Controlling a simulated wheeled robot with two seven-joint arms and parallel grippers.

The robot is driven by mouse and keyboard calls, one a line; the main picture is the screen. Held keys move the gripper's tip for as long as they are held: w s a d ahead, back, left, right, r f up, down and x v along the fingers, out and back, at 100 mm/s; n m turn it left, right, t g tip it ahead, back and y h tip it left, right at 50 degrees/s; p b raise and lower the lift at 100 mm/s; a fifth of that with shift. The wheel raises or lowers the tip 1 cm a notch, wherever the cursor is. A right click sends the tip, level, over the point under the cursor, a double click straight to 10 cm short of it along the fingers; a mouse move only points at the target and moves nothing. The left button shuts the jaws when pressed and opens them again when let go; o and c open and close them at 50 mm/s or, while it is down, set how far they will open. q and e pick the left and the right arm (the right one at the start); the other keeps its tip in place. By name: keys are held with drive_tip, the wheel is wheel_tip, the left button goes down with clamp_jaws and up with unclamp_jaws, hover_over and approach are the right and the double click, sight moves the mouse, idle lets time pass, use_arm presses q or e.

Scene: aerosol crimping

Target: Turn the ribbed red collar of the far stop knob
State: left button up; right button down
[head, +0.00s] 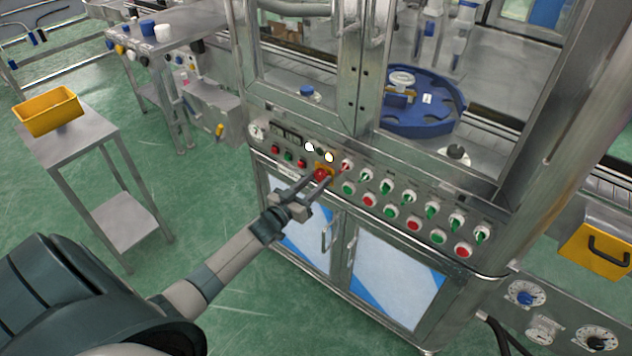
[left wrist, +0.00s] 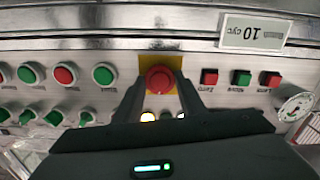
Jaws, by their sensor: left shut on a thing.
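The red stop knob (head: 321,174) stands on a yellow plate on the machine's slanted control panel. My left gripper (head: 316,178) reaches it from the front, with its fingers on either side of the knob. In the left wrist view the red knob (left wrist: 159,80) sits between the two dark fingertips (left wrist: 159,84) of my left gripper, which is shut on it. The yellow plate (left wrist: 174,62) shows behind the knob. The ribs of the collar are too small to tell. My right gripper is in neither view.
Green and red buttons and switches (head: 413,224) line the panel to the right. Small square buttons (left wrist: 241,79) and a gauge (left wrist: 293,107) are on the other side of the knob. A yellow bin (head: 48,111) stands on a side table at the left.

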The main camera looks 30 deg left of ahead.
use_arm(q)
drive_tip(key=shift+m, duration=1.4)
drive_tip(key=shift+m+b, duration=0.35)
drive_tip(key=shift+m, duration=1.85)
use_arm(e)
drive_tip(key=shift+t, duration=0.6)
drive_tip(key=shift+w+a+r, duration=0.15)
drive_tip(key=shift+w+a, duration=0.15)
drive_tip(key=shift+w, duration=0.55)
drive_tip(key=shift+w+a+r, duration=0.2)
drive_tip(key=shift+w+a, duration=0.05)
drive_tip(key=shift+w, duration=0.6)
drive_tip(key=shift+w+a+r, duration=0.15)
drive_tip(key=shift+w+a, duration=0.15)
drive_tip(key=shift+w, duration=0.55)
use_arm(q)
drive_tip(key=o, duration=1)
drive_tip(key=shift+o, duration=0.2)
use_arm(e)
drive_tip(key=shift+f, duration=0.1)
use_arm(q)
drive_tip(key=shift+s, duration=0.15)
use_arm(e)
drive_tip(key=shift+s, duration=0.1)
